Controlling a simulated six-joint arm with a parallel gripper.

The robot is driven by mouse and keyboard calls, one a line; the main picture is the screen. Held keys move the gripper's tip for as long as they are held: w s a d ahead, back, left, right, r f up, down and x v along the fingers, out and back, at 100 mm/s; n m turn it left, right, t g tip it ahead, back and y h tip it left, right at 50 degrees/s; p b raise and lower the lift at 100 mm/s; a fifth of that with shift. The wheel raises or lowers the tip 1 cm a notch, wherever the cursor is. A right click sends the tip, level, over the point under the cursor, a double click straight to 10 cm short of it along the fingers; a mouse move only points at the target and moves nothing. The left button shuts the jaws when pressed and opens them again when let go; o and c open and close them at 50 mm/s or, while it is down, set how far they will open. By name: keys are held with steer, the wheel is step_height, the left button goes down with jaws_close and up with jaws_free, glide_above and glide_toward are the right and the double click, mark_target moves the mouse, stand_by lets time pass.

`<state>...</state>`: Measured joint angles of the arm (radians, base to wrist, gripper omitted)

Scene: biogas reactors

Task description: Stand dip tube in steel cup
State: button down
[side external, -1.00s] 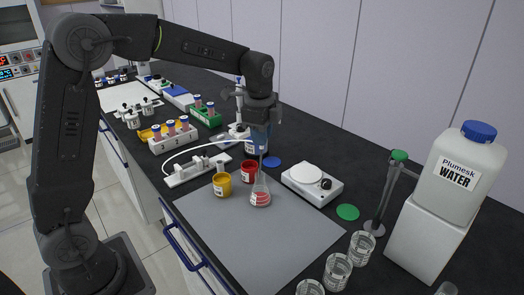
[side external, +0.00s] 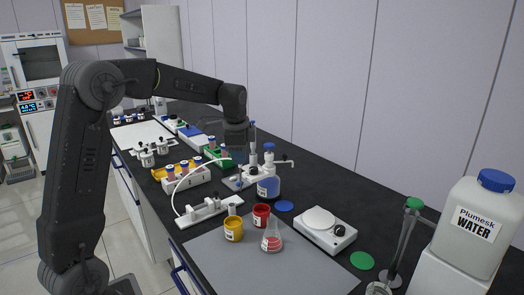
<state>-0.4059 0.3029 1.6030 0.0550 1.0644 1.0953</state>
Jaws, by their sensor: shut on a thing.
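My gripper (side external: 238,152) is small and dark in the side external view. It is shut on a thin, upright piece, which appears to be the dip tube (side external: 239,178); its lower end is hard to make out among the things behind. I cannot clearly pick out the steel cup. A conical flask (side external: 272,238) with red contents stands on the grey mat, well in front of my gripper.
A yellow jar (side external: 233,231) and a red jar (side external: 261,216) stand beside the flask. A white device (side external: 325,230) is to their right. A vial rack (side external: 187,180) and a white holder with a curved tube (side external: 208,212) are at left. The grey mat (side external: 300,274) is mostly bare in front.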

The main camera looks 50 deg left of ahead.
steer(key=s+a+f+n, duration=0.1)
steer(key=a+f, duration=0.3)
steer(key=f, duration=0.7)
steer(key=shift+s, duration=0.2)
stand_by(0.4)
steer(key=c, duration=0.9)
jaws_free()
steer(key=shift+r, duration=0.1)
steer(key=shift+o, duration=0.4)
steer(key=o, duration=0.4)
